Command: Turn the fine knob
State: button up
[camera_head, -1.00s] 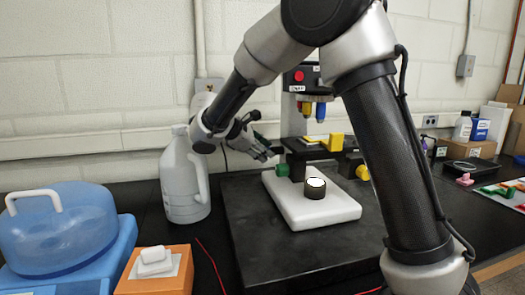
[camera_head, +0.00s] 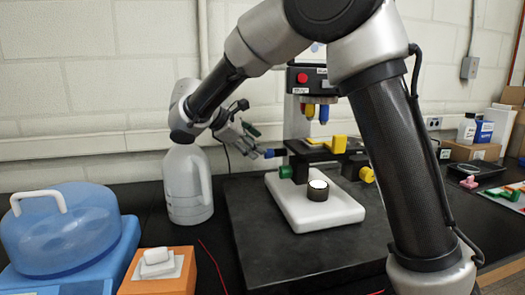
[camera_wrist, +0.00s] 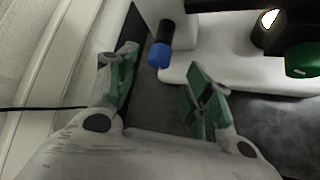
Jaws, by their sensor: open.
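A microscope stands on the dark slab, with a white base (camera_head: 335,208) and a black stage (camera_head: 318,150). A blue knob (camera_head: 271,153) sticks out at its left, above a green knob (camera_head: 286,172). A yellow knob (camera_head: 367,175) is on its right side. No label shows which one is the fine knob. My gripper (camera_head: 253,142) is open just left of the blue knob. In the wrist view my gripper (camera_wrist: 165,88) has its fingers apart and empty. The blue knob (camera_wrist: 159,55) shows beyond the gap between them, and the green knob (camera_wrist: 302,60) lies farther right.
A white jug (camera_head: 186,187) stands left of the slab (camera_head: 260,245), below my wrist. A blue tub (camera_head: 62,235) and an orange box (camera_head: 165,275) are at the front left. The wall is close behind. Bottles and boxes stand at the far right.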

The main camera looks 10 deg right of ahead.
jog(key=v, duration=0.5)
jog(key=shift+s+a+r, duration=0.1)
jog(key=shift+a+r, duration=0.05)
jog(key=shift+a, duration=0.05)
dwell(0.8)
